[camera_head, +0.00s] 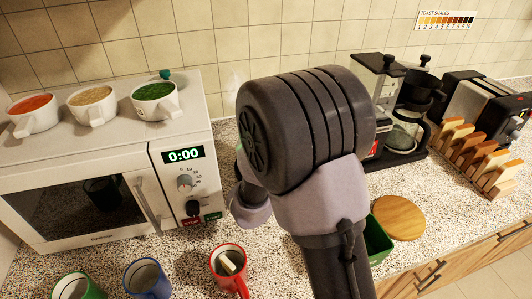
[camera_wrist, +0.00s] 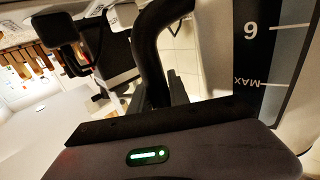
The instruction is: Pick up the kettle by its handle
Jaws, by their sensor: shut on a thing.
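The kettle (camera_wrist: 235,50) fills the right side of the wrist view, close up. It has a pale body and a dark water gauge (camera_wrist: 262,60) marked "6" and "MAX". Its black curved handle (camera_wrist: 147,45) stands left of the body and runs down to my gripper (camera_wrist: 170,90). My gripper is shut on the handle; its body covers the lower part of the wrist view, and the fingers are only partly visible. In the head view my arm hides the kettle and the gripper, so I cannot tell whether the kettle touches the counter.
A microwave (camera_head: 100,125) with bowls on top stands left. Mugs, including a red one (camera_head: 228,262), stand in front. A coffee maker (camera_head: 402,115), a toaster (camera_head: 480,105) and a toast rack (camera_head: 470,155) stand right. A round wooden board (camera_head: 400,217) lies near the counter edge.

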